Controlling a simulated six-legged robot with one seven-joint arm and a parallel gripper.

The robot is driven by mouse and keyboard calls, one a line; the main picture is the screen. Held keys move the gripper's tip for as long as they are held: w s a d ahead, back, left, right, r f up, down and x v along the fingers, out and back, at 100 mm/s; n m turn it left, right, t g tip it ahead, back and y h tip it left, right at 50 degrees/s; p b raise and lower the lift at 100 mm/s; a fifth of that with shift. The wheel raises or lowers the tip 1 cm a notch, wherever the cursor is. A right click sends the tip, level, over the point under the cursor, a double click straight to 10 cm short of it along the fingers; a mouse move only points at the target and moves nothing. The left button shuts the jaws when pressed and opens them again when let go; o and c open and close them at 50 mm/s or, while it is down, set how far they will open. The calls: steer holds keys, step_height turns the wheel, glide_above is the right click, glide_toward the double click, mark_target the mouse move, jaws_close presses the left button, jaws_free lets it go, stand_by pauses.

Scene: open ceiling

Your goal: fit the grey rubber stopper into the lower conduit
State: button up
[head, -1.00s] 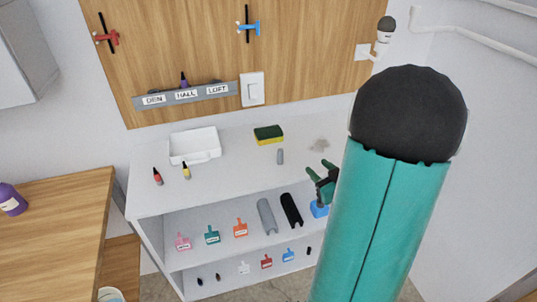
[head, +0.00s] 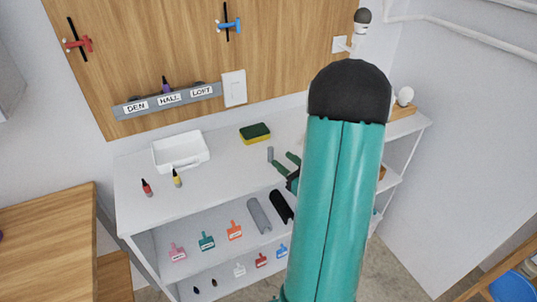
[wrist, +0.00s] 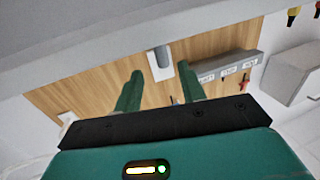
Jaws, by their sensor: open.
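The grey rubber stopper (head: 270,154) stands upright on the white shelf unit's top (head: 232,172). In the wrist view the stopper (wrist: 162,58) shows just beyond the gap between my fingertips, apart from them. My gripper (head: 285,162) has green fingers, spread and empty, just right of the stopper in the head view. The fingers also show in the wrist view (wrist: 160,76). The lower conduit (head: 440,18) is a white pipe on the right wall, bent at its left end. The upper conduit (head: 513,4) is partly cut off by the picture's edge.
A yellow-green sponge (head: 255,133), white tray (head: 181,150) and two small bottles (head: 147,188) stand on the top. A white lamp-like fixture (head: 358,40) juts from the wall by the board. My arm hides part of the shelf's right side.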

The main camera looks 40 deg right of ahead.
mark_target(271, 151)
steer(key=w, duration=0.7)
steer(key=shift+s, duration=0.1)
steer(key=shift+c, duration=0.2)
jaws_close()
